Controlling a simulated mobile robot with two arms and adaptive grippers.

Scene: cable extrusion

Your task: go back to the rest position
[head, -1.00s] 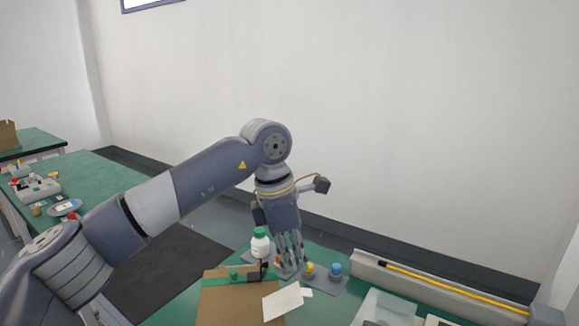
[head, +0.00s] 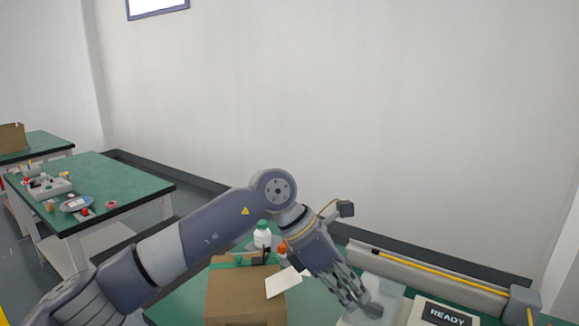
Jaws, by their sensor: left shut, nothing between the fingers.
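My left gripper (head: 357,302) hangs over the green table in the head view, pointing down and to the right. Its fingers are together and nothing shows between them. It is in front of a pale translucent tray (head: 384,291) and partly covers it. My left arm comes in from the lower left. My right gripper is not in view.
A cardboard box (head: 235,297) with a white card (head: 283,283) stands left of the gripper. Behind it is a white bottle (head: 262,238) with a green cap. A grey machine with a yellow cable (head: 430,278) and a READY display (head: 446,315) lies right. Another green table (head: 120,182) stands left.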

